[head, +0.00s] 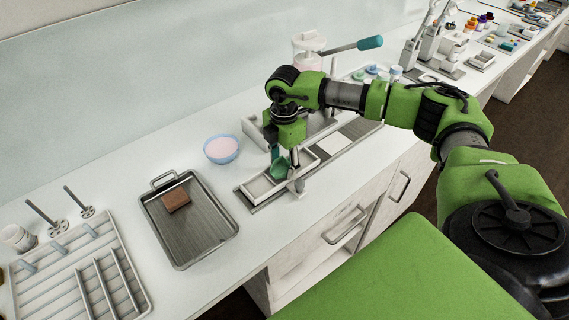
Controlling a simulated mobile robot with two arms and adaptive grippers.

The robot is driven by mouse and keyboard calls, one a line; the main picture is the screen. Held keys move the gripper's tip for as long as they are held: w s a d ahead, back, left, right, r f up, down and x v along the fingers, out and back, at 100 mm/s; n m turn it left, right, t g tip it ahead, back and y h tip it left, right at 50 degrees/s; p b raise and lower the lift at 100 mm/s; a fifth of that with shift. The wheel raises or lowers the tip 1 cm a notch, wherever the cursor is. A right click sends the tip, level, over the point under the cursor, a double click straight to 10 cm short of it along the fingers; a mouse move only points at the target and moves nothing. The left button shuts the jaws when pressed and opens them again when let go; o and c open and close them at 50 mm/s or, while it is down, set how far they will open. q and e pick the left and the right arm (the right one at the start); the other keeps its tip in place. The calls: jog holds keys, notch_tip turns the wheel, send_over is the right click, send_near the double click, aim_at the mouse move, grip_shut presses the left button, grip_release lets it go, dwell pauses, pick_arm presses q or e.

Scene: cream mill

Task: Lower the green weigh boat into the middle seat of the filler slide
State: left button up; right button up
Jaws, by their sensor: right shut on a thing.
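My right gripper (285,160) reaches in from the right and is shut on the green weigh boat (279,170). It holds the small dark green boat low over the filler slide (257,187), a long grey rail with pale framed seats on the counter. The boat is at the slide's middle part, just right of the pale seat at its near left end. The gripper and wrist hide part of the slide, so I cannot tell whether the boat touches a seat. My left gripper is not in view.
A blue bowl of pink powder (221,149) stands left of the slide. A metal tray (190,228) with a brown block (176,199) and a white rack (80,270) lie farther left. A clear vessel with a teal-handled lever (369,43) stands behind my wrist.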

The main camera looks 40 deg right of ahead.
jog(key=shift+s+a+f, duration=0.15)
jog(key=shift+s+f, duration=0.1)
jog(key=shift+f, duration=0.2)
jog(key=shift+s+a+f, duration=0.1)
jog(key=shift+s+f, duration=0.15)
jog(key=shift+f, duration=0.2)
jog(key=o, duration=1.2)
jog(key=shift+w+f, duration=0.1)
jog(key=shift+w, duration=0.05)
jog(key=shift+w+f+g, duration=0.2)
jog(key=shift+w+g, duration=0.1)
jog(key=shift+w, duration=0.1)
jog(key=shift+s+r, duration=0.15)
jog(key=shift+r, duration=0.05)
jog(key=shift+d, duration=0.1)
jog(key=shift+d+r, duration=0.1)
